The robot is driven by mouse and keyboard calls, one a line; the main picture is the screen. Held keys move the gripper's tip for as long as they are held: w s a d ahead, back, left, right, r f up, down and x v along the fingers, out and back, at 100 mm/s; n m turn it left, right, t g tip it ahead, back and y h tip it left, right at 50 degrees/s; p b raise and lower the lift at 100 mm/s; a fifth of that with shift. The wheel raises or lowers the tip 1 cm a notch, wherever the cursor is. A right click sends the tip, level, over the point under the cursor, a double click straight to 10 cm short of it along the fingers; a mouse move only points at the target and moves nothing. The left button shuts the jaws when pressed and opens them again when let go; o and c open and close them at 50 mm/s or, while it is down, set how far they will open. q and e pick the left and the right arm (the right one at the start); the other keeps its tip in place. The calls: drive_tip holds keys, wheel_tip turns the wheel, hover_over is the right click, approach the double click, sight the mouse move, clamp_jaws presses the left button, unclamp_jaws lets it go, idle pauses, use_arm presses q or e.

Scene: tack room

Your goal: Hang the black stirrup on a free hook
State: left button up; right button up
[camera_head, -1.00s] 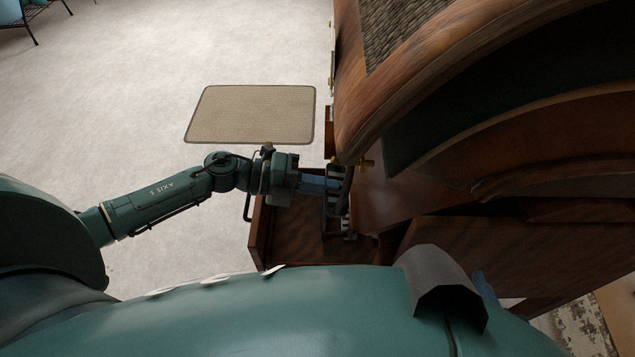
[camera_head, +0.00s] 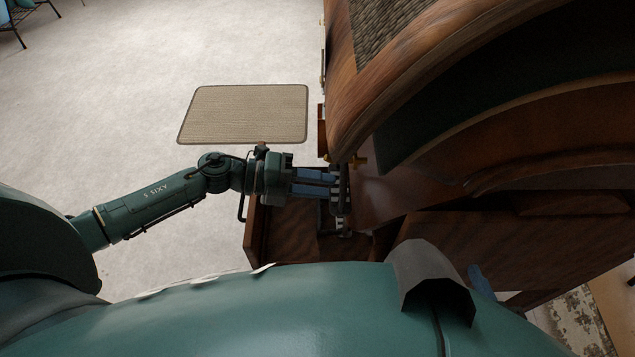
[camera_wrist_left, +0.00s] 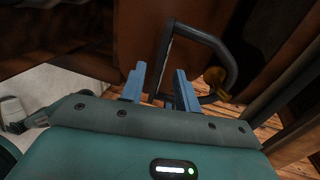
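The black stirrup (camera_wrist_left: 226,52) is a dark loop in the left wrist view, against brown wood. In the head view part of it (camera_head: 338,190) shows at the tips of my left gripper (camera_head: 325,183), over an open wooden drawer or box. My left gripper (camera_wrist_left: 160,88) is open, its blue fingers apart. One bar of the stirrup lies between them with a visible gap. A brass hook or knob (camera_wrist_left: 214,76) shows within the loop; I cannot tell whether they touch. A blue piece (camera_head: 481,284), probably my right gripper, is mostly hidden.
The wooden cabinet (camera_head: 480,235) with a curved top fills the right side. The open drawer (camera_head: 290,235) lies below my left gripper, with small pale pieces near its right end.

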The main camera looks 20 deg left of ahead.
use_arm(q)
drive_tip(key=shift+a, duration=0.15)
